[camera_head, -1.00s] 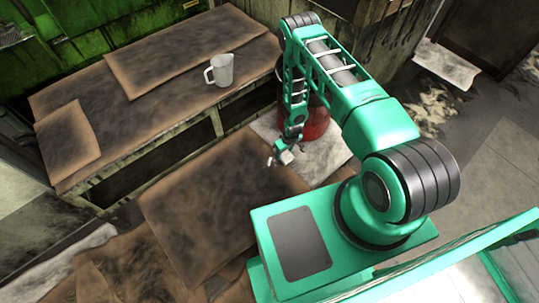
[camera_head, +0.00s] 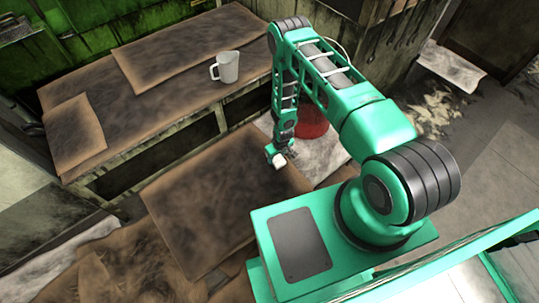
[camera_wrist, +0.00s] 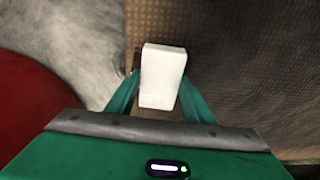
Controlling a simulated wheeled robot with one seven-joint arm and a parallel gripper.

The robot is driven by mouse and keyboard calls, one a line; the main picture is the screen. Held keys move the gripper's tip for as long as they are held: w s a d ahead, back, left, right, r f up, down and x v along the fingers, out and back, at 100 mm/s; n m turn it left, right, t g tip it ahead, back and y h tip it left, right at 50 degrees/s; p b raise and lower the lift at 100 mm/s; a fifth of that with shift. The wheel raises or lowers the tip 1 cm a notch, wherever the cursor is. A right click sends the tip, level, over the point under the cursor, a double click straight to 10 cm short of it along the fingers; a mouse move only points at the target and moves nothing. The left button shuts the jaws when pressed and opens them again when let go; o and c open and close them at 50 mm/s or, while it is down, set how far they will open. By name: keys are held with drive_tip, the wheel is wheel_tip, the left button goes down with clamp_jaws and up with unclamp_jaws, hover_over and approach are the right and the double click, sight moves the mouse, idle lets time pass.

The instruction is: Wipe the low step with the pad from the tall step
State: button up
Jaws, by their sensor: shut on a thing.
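My gripper (camera_head: 279,158) is shut on a small white pad, which sits between its teal fingers in the wrist view (camera_wrist: 162,72). The low step (camera_head: 205,215) is a brown, dark-stained surface in front of the taller bench. My gripper is at the low step's far right corner; I cannot tell whether the pad touches it. In the wrist view the low step's dark top (camera_wrist: 255,80) lies to the right of the pad. The tall step (camera_head: 150,90) is the long brown, stained bench at upper left, with no pad visible on it.
A white mug (camera_head: 228,68) stands on the tall step near its front edge. A red cylindrical thing (camera_head: 312,124) stands beyond my gripper, partly hidden by my arm. Stained pale sheets lie on the floor around it. Crumpled brown sheets (camera_head: 130,270) lie at lower left.

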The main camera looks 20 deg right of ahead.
drive_tip(key=shift+s+a, duration=0.2)
drive_tip(key=shift+a, duration=0.4)
drive_tip(key=shift+s+a, duration=0.2)
drive_tip(key=shift+a, duration=0.4)
drive_tip(key=shift+s+a+r, duration=0.15)
drive_tip(key=shift+s+a, duration=0.05)
drive_tip(key=shift+a, duration=0.35)
wheel_tip(320, 180, up, 8)
drive_tip(key=shift+f, duration=0.25)
drive_tip(key=shift+d, duration=0.1)
